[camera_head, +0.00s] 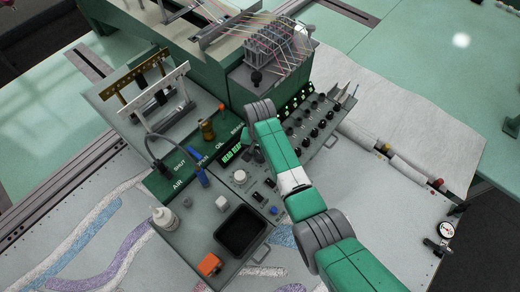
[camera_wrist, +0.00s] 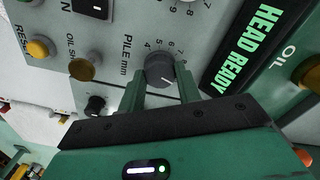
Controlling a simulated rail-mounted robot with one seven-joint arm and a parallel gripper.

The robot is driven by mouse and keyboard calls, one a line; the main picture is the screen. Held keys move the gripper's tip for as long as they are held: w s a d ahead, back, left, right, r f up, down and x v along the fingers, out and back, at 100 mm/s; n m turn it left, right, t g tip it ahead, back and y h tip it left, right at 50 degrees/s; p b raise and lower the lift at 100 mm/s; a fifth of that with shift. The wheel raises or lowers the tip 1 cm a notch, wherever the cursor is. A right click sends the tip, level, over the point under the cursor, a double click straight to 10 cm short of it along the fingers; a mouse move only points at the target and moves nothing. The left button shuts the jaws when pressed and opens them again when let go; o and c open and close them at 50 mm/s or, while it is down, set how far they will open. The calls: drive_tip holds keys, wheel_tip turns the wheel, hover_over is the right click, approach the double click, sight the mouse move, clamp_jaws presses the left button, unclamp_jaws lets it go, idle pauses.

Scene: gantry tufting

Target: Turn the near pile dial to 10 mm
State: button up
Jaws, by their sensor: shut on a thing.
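My gripper (camera_wrist: 161,76) is shut on this dial, one green finger on each side. In the head view my arm covers the dial and most of my gripper.
A HEAD READY display (camera_wrist: 252,42), a brass oil knob (camera_wrist: 311,72), a smaller black knob (camera_wrist: 95,104) and a yellow reset button (camera_wrist: 40,47) surround the dial.

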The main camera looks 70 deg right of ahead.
sight(260, 154)
drive_tip(key=shift+r+m, duration=0.1)
drive_tip(key=shift+m, duration=0.9)
drive_tip(key=o, duration=1)
drive_tip(key=shift+c, duration=0.2)
wheel_tip(260, 154, up, 8)
drive_tip(key=shift+f, duration=0.1)
